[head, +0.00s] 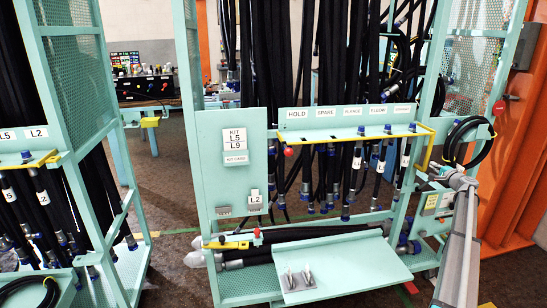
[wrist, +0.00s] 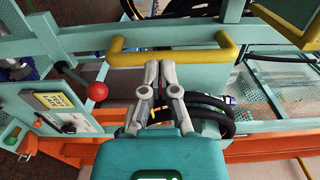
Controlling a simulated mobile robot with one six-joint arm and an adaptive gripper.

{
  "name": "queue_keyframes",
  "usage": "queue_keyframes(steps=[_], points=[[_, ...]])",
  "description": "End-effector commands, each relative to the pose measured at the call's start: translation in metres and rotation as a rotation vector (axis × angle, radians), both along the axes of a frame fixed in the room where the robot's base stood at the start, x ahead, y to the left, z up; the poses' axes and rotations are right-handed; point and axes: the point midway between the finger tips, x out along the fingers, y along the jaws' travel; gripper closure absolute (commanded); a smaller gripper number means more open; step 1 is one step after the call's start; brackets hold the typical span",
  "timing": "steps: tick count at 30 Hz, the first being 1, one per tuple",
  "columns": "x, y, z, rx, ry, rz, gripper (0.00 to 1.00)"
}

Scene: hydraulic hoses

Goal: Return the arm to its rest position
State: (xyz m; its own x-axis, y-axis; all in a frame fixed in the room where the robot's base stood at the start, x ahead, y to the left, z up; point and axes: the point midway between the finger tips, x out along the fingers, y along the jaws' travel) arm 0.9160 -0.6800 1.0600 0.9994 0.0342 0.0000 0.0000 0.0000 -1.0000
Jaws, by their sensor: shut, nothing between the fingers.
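My gripper (head: 432,172) is at the right of the head view, at the end of my arm, which rises from the lower right. It is beside the right post of the turquoise hose rack (head: 227,188), below a coil of black hose (head: 468,143). In the wrist view my gripper (wrist: 162,66) has its two grey fingers together, with nothing held. The fingertips overlap a yellow bar handle (wrist: 125,44) in the picture; I cannot tell whether they touch it.
A red ball knob (wrist: 97,91) is left of the fingers, and black hoses (wrist: 212,120) lie close at their right. A turquoise shelf (head: 345,262) juts out low at the front. A second rack (head: 75,85) stands at the left, with bare floor (head: 172,205) between.

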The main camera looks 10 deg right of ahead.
Motion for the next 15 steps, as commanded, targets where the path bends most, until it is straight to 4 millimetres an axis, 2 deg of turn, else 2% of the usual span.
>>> queue_keyframes(steps=[10, 13, 15], points=[[0.0, 0.003, 0.0, -0.002, 0.002, 0.004, 1.0], [0.002, 0.015, -0.002, -0.011, 0.012, 0.018, 1.0], [0.004, 0.03, -0.004, -0.025, 0.025, 0.036, 1.0]])
